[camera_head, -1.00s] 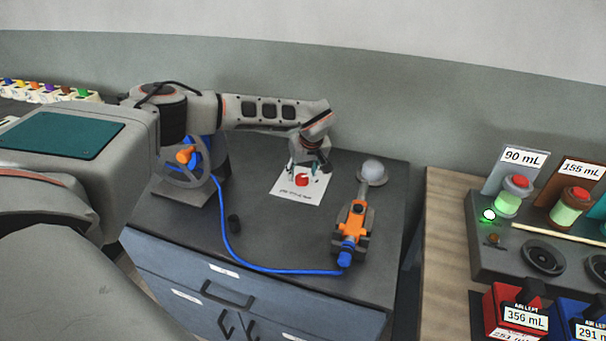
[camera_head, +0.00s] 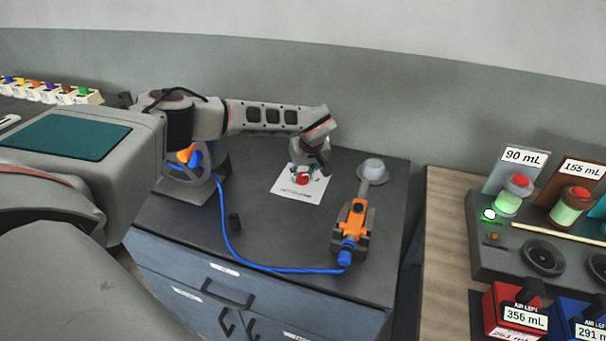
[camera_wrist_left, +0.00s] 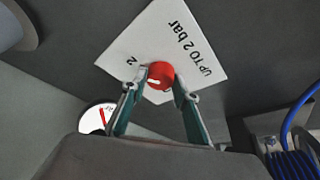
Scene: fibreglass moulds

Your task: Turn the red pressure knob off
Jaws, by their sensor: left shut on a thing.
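The red pressure knob (camera_head: 303,178) sits on a white label plate (camera_head: 285,188) at the back of the dark bench. In the left wrist view the red knob (camera_wrist_left: 160,75) has a white mark on its lower left. The white plate (camera_wrist_left: 150,35) reads "UP TO 2 bar". My left gripper (camera_head: 308,172) reaches down to the knob, and in the wrist view its teal fingers (camera_wrist_left: 160,82) close on it from both sides. A round gauge (camera_wrist_left: 97,117) with a red needle shows partly behind the left finger. My right gripper is not in view.
An orange tool (camera_head: 355,218) with a blue hose (camera_head: 240,255) lies right of the plate. A wheel device (camera_head: 190,180) stands left. A wooden table (camera_head: 440,240) with coloured containers is further right.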

